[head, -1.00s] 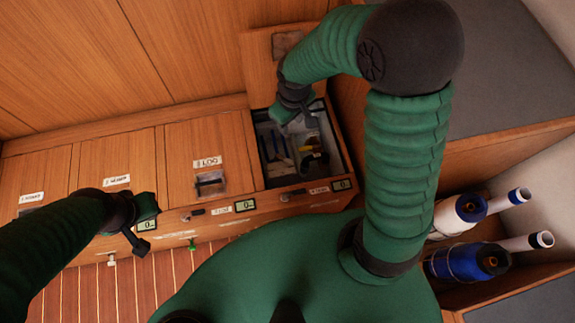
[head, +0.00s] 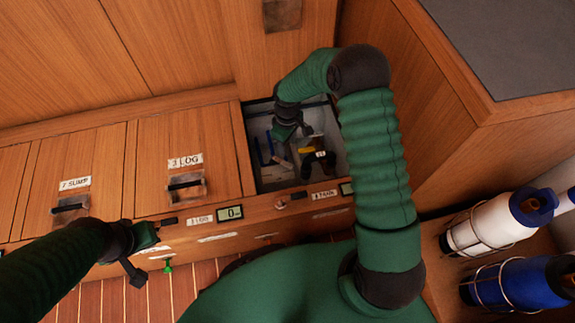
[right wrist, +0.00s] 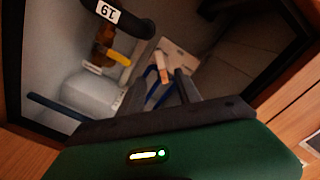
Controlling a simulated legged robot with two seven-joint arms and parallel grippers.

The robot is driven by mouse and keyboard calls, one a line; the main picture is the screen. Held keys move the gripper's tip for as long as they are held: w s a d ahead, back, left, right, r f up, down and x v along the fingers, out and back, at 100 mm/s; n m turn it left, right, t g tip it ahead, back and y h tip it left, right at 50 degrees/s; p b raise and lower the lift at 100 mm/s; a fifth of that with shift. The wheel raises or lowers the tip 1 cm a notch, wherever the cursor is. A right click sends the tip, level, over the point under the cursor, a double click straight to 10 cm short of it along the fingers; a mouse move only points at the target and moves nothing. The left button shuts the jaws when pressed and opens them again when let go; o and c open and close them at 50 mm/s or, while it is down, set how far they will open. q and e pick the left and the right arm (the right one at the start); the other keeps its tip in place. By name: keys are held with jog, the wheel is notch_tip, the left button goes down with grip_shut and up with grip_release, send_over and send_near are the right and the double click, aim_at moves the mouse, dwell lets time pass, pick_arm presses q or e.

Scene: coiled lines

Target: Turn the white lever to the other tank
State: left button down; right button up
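The open compartment (head: 245,150) above the "3 TANK" label (head: 323,195) holds a blue piece (head: 265,150) and a dark fitting with a pale tag (head: 320,156). My right gripper (head: 285,130) reaches into it. In the right wrist view my right gripper (right wrist: 162,90) has its fingers apart, with nothing visibly held. Beyond them lies a small white piece with an orange part (right wrist: 162,65). A yellow handle (right wrist: 117,57) and a tagged dark hose (right wrist: 115,15) are to its left. I cannot make out which part is the white lever. My left gripper (head: 142,255) is open and empty before the locker front.
The raised lid (head: 283,45) stands behind the compartment. Closed lids marked "2 SUMP" (head: 75,184) and "3 LOG" (head: 186,162) lie left. White (head: 490,224) and blue (head: 515,285) bottles stand right.

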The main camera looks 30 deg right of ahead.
notch_tip(320, 180, down, 12)
jog(key=b, duration=0.6)
jog(key=shift+f, duration=0.1)
grip_shut()
dwell(0.9)
